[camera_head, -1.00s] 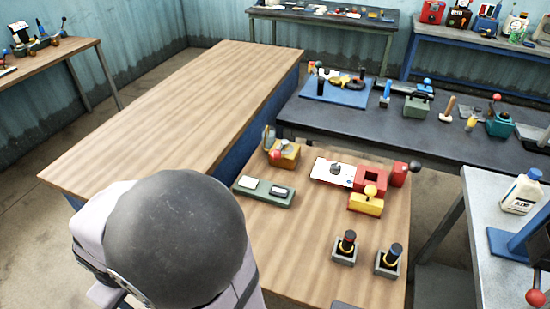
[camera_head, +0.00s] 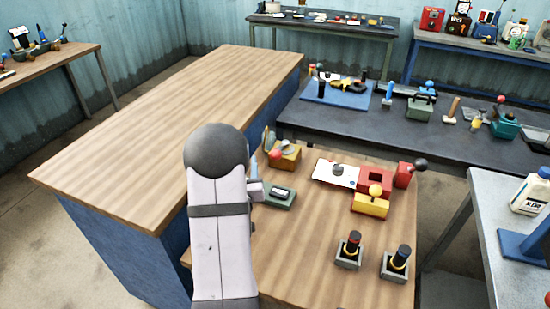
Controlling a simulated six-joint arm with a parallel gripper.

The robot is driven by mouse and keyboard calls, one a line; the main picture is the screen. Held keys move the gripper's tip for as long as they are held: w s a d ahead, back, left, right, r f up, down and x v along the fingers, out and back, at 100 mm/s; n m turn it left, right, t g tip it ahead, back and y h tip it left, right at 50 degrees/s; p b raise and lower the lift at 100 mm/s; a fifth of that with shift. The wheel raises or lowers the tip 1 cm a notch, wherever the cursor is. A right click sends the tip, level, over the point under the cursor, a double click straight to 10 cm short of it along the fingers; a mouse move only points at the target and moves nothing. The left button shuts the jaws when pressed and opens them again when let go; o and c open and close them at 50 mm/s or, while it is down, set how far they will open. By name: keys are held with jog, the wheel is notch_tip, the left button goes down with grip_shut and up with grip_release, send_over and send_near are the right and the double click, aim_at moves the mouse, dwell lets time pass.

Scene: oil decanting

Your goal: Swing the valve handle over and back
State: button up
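I cannot tell for sure which fitting is the valve. Several stand on the near wooden table. A red block (camera_head: 402,176) at its right side carries a lever with a dark ball knob (camera_head: 420,164). A yellow block (camera_head: 371,205) with a yellow ball on top stands in front of a red square frame (camera_head: 375,180). My arm reaches up at the table's left side.
The green plate (camera_head: 284,203) is partly hidden by my arm. A white bottle (camera_head: 529,192) stands on the grey table at right. The long wooden bench (camera_head: 170,120) is bare.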

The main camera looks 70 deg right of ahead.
aim_at(275, 158)
jog(key=s+d+g, duration=0.1)
jog(key=s, duration=0.2)
jog(key=s+m+g+h, duration=0.1)
jog(key=s, duration=0.1)
jog(key=s+d+f+g+h, duration=0.1)
jog(key=s, duration=0.2)
jog(key=shift+s+d+m, duration=0.3)
jog(key=shift+s+m, duration=0.05)
jog(key=shift+m, duration=0.05)
jog(key=shift+p+x, duration=0.85)
jog(key=shift+x, duration=2.8)
grip_shut()
